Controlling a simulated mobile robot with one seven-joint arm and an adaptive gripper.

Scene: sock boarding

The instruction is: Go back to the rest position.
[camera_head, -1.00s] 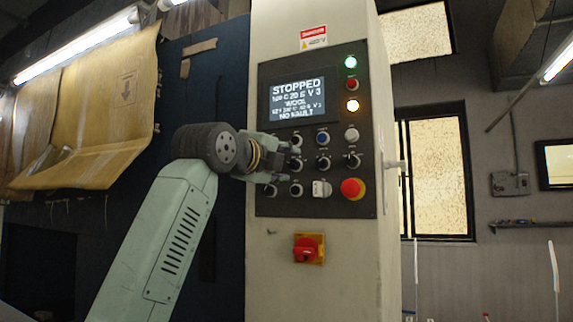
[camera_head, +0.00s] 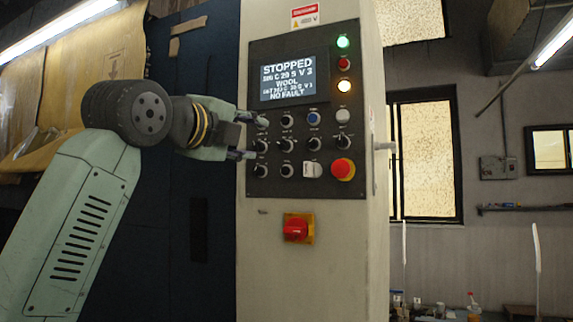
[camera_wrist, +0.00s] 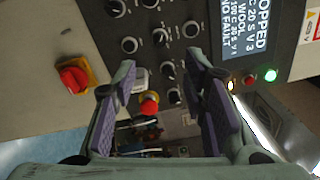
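My gripper (camera_head: 256,138) is open and empty at the left edge of the control panel (camera_head: 352,100), level with the left column of knobs. In the wrist view, its two purple-padded fingers (camera_wrist: 163,70) stand well apart with nothing held between them. Whether the tips touch the panel cannot be told. The panel's screen (camera_head: 294,78) reads STOPPED, WOOL and NO FAULT. Below it are rows of black knobs (camera_head: 314,143) and a red emergency button (camera_head: 342,168), which shows beyond the fingers in the wrist view (camera_wrist: 149,103).
A green lamp (camera_head: 343,41) and an amber lamp (camera_head: 344,86) are lit. A red rotary switch (camera_head: 296,228) on a yellow plate sits lower on the pale cabinet (camera_head: 265,275). A handle (camera_head: 384,146) juts from the cabinet's right side. Brown sheeting (camera_head: 100,60) hangs at left.

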